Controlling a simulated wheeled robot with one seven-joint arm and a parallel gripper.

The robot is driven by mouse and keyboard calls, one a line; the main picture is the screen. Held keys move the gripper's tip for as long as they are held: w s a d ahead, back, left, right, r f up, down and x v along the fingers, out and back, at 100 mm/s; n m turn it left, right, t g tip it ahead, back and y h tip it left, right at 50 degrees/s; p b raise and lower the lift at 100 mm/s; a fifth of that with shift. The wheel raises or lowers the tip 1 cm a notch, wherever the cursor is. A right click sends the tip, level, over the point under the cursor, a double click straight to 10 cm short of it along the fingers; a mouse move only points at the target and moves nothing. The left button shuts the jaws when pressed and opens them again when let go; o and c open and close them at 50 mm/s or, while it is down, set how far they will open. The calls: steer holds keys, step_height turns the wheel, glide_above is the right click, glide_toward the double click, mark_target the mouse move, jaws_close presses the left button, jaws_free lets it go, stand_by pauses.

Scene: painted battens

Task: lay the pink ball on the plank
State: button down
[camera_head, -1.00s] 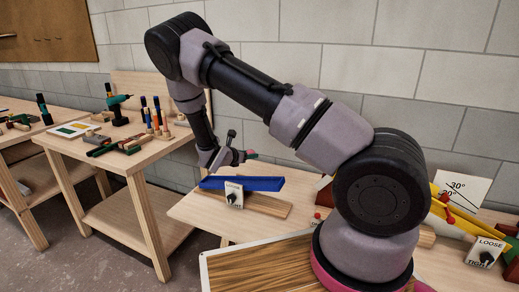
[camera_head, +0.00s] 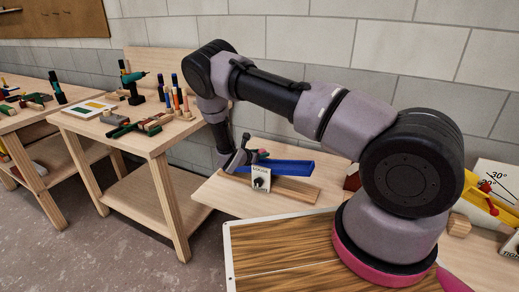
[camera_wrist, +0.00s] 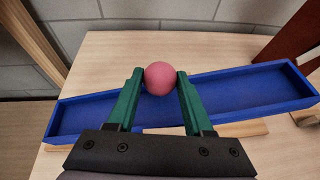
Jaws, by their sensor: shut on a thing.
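The pink ball (camera_wrist: 160,78) is held between the two green fingertips of my gripper (camera_wrist: 159,80) in the wrist view. The blue plank (camera_wrist: 235,92), a long shallow trough with raised sides, runs across behind and below the fingers. The ball overlaps the plank's middle in that view; whether it touches the plank floor I cannot tell. In the head view my gripper (camera_head: 262,154) is at the plank (camera_head: 292,167), low over its left part. The plank sits above a wooden base board (camera_head: 298,190) with a white dial plate (camera_head: 261,178) in front.
The plank's bench (camera_head: 215,193) is mostly bare around the base board. A striped wooden panel (camera_head: 285,240) lies nearer. A yellow piece with a red knob (camera_head: 484,190) and a wooden block (camera_head: 459,224) are at the right. Another bench (camera_head: 95,128) with tools stands left.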

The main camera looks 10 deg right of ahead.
steer(key=shift+s+d+f, duration=0.15)
steer(key=shift+f, duration=0.55)
steer(key=shift+s+d+f, duration=0.1)
steer(key=shift+d+f, duration=0.05)
steer(key=shift+f, duration=0.6)
steer(key=shift+s+d+f, duration=0.15)
steer(key=shift+f, duration=0.55)
steer(key=shift+c, duration=1.1)
jaws_free()
steer(key=v, duration=1)
steer(key=shift+s+a, duration=0.2)
steer(key=shift+s, duration=0.1)
steer(key=shift+r, duration=0.1)
